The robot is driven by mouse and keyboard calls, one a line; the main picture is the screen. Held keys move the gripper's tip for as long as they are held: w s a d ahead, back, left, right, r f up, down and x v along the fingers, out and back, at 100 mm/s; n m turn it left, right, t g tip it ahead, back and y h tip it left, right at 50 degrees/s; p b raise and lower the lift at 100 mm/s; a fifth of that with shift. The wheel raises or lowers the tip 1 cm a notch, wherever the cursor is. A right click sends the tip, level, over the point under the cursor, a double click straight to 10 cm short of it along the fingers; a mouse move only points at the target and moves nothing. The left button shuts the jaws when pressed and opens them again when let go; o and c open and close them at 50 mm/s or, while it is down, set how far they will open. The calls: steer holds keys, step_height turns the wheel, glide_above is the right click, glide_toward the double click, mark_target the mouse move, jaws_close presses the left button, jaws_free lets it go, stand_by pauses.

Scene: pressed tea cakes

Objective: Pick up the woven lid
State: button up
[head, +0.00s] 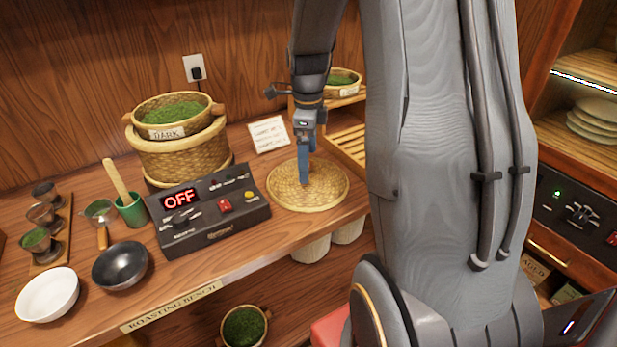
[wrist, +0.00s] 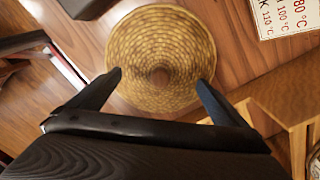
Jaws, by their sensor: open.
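The woven lid (head: 283,197) is a round, flat straw disc lying on the roasting bench, right of the control box. In the wrist view the lid (wrist: 160,30) shows from above, with a darker centre. My gripper (head: 304,178) points down over the lid in the head view, its tips seeming close above the lid's middle. In the wrist view my gripper (wrist: 160,78) is open, with one finger toward each side of the lid and nothing held. Whether the fingertips touch the lid cannot be told.
The black control box (head: 211,212) reading OFF stands just left of the lid. A basket (head: 182,160) labelled DARK sits behind it. A written card (head: 268,134) stands behind the lid, and a slatted wooden rack (head: 348,148) is to its right. The bench's front edge is close.

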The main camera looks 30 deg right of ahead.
steer(key=shift+f, duration=1.35)
